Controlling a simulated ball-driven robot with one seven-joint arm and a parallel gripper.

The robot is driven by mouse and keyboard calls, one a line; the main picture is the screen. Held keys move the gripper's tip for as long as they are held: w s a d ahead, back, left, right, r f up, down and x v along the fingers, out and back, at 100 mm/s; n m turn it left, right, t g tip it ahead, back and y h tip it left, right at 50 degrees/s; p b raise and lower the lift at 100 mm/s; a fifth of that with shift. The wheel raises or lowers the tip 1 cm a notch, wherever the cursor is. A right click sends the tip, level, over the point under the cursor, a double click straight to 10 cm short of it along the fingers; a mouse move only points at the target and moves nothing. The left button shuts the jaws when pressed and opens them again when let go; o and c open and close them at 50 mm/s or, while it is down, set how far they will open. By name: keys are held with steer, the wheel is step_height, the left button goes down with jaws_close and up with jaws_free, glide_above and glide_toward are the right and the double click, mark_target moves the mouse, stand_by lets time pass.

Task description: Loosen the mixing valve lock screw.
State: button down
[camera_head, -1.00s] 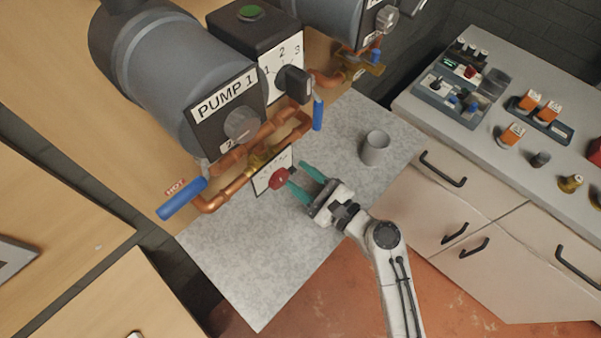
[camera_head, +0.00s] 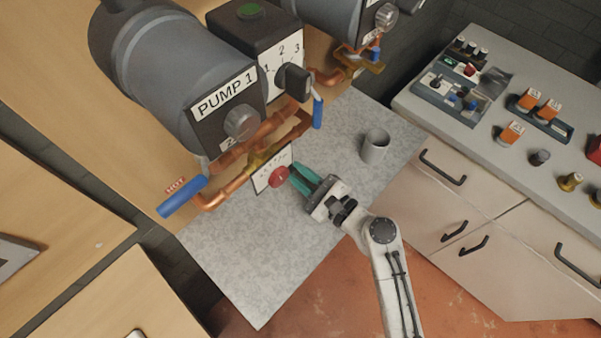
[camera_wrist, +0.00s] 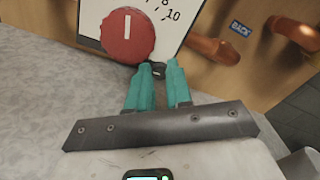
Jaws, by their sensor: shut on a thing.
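The mixing valve's red knob (camera_head: 278,177) sits on a white scale plate (camera_head: 265,181) below PUMP 1; the knob also shows large in the wrist view (camera_wrist: 128,37), with a white mark and numbers up to 10 beside it. A small dark lock screw (camera_wrist: 158,69) sits at the plate's lower edge, right of the knob in the wrist view. My gripper (camera_head: 294,172) has its teal fingers together beside the knob. In the wrist view its fingertips (camera_wrist: 159,66) are shut on the screw, which they mostly hide. In the head view the knob and fingers hide the screw.
Copper pipes (camera_head: 235,186) run behind the plate, with a blue HOT handle (camera_head: 182,198) at left and another blue handle (camera_head: 317,112) above right. A grey mug (camera_head: 375,147) stands on the worktop at right. The worktop's front (camera_head: 255,260) is clear.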

steer(key=shift+f+n+b, duration=0.1)
steer(key=shift+n+b, duration=0.2)
steer(key=shift+b, duration=0.05)
steer(key=n+b, duration=0.3)
steer(key=shift+f+n, duration=0.15)
steer(key=shift+n, duration=0.25)
steer(key=n+b, duration=0.4)
steer(key=shift+n, duration=0.4)
steer(key=c, duration=1)
jaws_free()
steer(key=shift+r, duration=0.2)
steer(key=shift+c, duration=0.2)
steer(key=shift+s+d+f, duration=0.1)
steer(key=shift+s+d, duration=0.25)
steer(key=shift+d, duration=0.1)
steer(key=b+v, duration=0.2)
steer(key=v, duration=0.7)
steer(key=shift+s+d, duration=0.25)
steer(key=shift+s, duration=0.05)
